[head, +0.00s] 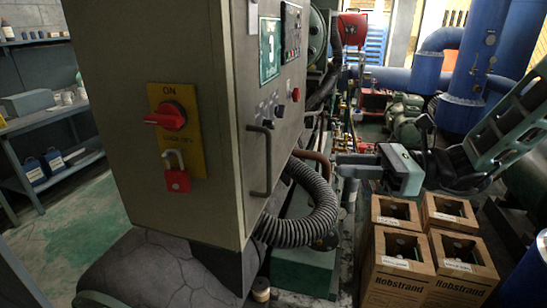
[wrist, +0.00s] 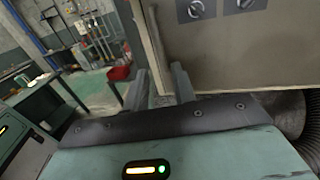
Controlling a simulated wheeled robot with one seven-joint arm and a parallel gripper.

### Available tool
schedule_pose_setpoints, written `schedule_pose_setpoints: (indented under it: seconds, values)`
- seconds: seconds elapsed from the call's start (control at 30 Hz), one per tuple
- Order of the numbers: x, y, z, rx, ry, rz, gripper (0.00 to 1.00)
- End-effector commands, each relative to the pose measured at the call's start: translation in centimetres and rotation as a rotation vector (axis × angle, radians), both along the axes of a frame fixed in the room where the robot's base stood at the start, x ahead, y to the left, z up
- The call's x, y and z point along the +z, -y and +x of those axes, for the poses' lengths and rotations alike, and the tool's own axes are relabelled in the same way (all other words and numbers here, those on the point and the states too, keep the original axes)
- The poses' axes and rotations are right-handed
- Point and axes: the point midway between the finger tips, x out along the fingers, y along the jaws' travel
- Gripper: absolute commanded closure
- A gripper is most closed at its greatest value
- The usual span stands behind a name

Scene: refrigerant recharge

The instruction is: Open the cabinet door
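The grey cabinet (head: 175,60) stands at left in the head view. Its door (head: 283,75) faces right and looks shut, with a dark vertical bar handle (head: 265,160) near its left edge. My gripper (head: 340,165) is to the right of the handle, apart from it, its fingers pointing left. In the wrist view my gripper (wrist: 159,90) is open, two fingers apart with nothing clearly held. The door (wrist: 225,60) fills the upper right there. A pale vertical strip shows behind the fingers; I cannot tell whether it is handle or cabinet edge.
A red rotary switch (head: 166,115) and red padlock (head: 177,181) are on the cabinet's side. A ribbed hose (head: 315,220) curves below the door. Cardboard boxes (head: 400,265) stand at lower right. Pipes and machinery crowd behind. Open floor (head: 75,235) lies at left.

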Motion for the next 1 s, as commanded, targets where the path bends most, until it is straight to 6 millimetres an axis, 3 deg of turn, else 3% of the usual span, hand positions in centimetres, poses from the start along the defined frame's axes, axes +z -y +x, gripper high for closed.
schedule_pose_setpoints:
  seconds: [0.6, 0.8, 1.0]
  values:
    - [0.1, -12.5, 1.6, 0.007, 0.000, -0.003, 0.74]
    - [0.1, -14.5, 2.0, 0.004, 0.002, -0.003, 0.74]
    - [0.0, -15.1, 2.1, 0.003, 0.002, -0.003, 0.74]
